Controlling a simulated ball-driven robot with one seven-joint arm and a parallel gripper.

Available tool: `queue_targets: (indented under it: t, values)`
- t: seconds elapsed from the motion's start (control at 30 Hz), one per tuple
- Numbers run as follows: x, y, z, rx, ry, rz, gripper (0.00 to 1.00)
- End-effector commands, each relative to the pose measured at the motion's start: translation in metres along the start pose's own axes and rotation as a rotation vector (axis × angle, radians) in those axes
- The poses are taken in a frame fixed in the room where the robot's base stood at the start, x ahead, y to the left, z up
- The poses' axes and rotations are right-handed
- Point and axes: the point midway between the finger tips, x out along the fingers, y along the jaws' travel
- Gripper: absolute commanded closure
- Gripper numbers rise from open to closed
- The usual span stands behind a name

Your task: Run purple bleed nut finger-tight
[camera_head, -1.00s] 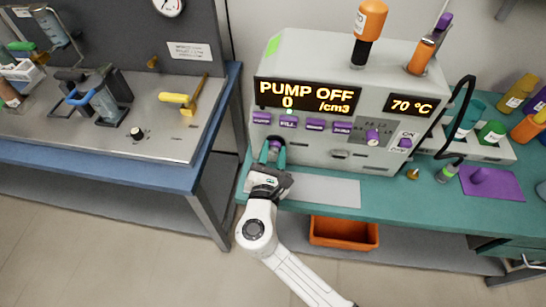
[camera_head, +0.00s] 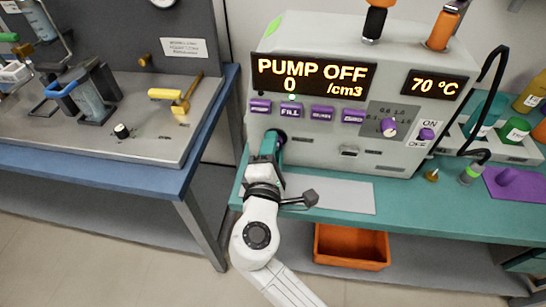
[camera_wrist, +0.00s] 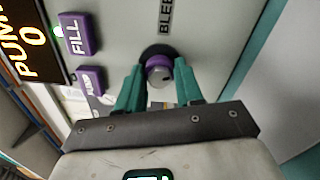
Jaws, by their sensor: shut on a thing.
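The purple bleed nut (camera_wrist: 159,64) sits on the front of the grey machine (camera_wrist: 207,30), just below the "BLEED" lettering in the wrist view. It surrounds a grey metal centre. My gripper (camera_wrist: 159,74) has its two teal fingers on either side of the nut, shut on it. In the head view my gripper (camera_head: 275,142) reaches the machine's lower left front, below the purple buttons. The nut is mostly hidden there by the fingers. How far the nut is threaded cannot be told.
The display (camera_head: 313,77) reads "PUMP OFF", 0 /cm3, and another reads 70 °C. Purple buttons (camera_head: 291,110) sit just above my gripper. A purple knob (camera_head: 388,127) is to the right. An orange bin (camera_head: 350,248) stands below the teal bench (camera_head: 420,208).

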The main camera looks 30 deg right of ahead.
Motion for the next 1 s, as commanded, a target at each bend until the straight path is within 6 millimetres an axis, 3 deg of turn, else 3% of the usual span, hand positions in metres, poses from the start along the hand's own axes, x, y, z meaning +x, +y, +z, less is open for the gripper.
queue_targets:
  t: [0.03, 0.5, 1.0]
  values:
    - [-0.0015, -0.0067, -0.0017, 0.04, -0.001, -0.001, 0.95]
    - [-0.0016, -0.005, -0.0014, 0.348, 0.0, -0.004, 0.95]
    - [-0.0018, -0.0033, -0.0012, 0.419, 0.001, -0.006, 0.95]
